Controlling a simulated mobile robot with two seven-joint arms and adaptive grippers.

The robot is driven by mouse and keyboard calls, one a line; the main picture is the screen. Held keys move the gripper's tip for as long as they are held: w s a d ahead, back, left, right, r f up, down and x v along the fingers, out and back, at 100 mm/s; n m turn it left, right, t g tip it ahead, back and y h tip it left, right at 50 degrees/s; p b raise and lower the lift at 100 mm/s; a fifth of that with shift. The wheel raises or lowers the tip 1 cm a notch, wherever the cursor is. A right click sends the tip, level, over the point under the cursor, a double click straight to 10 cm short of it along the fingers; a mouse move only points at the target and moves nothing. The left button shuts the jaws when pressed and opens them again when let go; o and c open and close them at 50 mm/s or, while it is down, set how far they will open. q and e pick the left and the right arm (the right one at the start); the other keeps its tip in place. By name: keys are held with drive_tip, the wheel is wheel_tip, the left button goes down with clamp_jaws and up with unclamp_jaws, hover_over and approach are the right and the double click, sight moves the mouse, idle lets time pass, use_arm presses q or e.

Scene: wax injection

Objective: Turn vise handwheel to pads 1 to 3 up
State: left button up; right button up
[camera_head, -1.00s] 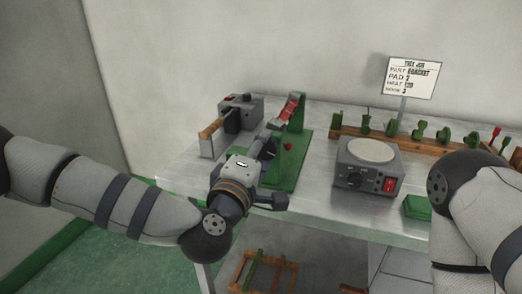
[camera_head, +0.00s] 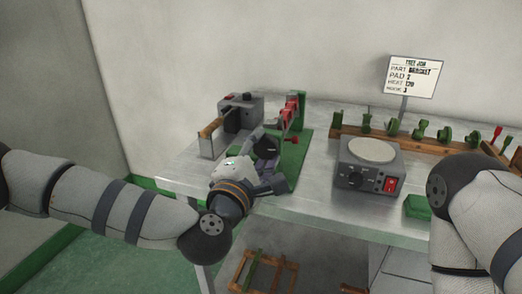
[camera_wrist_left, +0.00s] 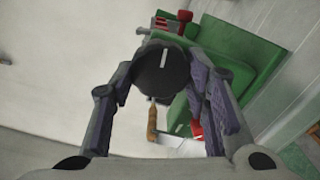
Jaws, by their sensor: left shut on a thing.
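The dark round handwheel (camera_wrist_left: 165,72) with a white line mark fills the middle of the left wrist view. My left gripper (camera_head: 268,168) is shut on it, with one finger on each side; the gripper also shows in the wrist view (camera_wrist_left: 160,82). The green vise (camera_head: 293,158) stands on the bench behind the gripper, with red pads (camera_head: 290,112) near its top. Red parts (camera_wrist_left: 172,26) also show beyond the wheel in the wrist view. The gripper hides part of the vise in the head view. My right gripper is outside the frames.
A grey machine (camera_head: 241,112) stands left of the vise. A hot plate box (camera_head: 369,168) with a red switch is to the right. Behind it, a wooden rack (camera_head: 350,131) holds green pieces beneath a job card (camera_head: 410,77). The bench front (camera_head: 330,222) is clear.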

use_arm(q)
drive_tip(key=shift+f+n, duration=0.1)
drive_tip(key=shift+n, duration=1.8)
drive_tip(key=shift+d+n+b, duration=0.1)
drive_tip(key=shift+n+b, duration=0.5)
drive_tip(key=shift+n, duration=1.3)
drive_tip(key=shift+n+b, duration=0.7)
drive_tip(key=shift+n, duration=2)
drive_tip(key=shift+n+b, duration=0.35)
drive_tip(key=shift+n, duration=0.65)
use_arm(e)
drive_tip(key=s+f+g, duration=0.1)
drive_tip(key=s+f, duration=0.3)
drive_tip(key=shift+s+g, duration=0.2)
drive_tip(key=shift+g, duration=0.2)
use_arm(q)
drive_tip(key=shift+d+r+n, duration=0.1)
drive_tip(key=shift+r+n, duration=0.1)
drive_tip(key=shift+n, duration=0.5)
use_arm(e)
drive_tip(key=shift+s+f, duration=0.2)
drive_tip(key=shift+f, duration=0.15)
use_arm(q)
drive_tip(key=o, duration=1.1)
drive_tip(key=shift+f, duration=0.15)
drive_tip(key=shift+o, duration=0.2)
drive_tip(key=shift+s, duration=0.1)
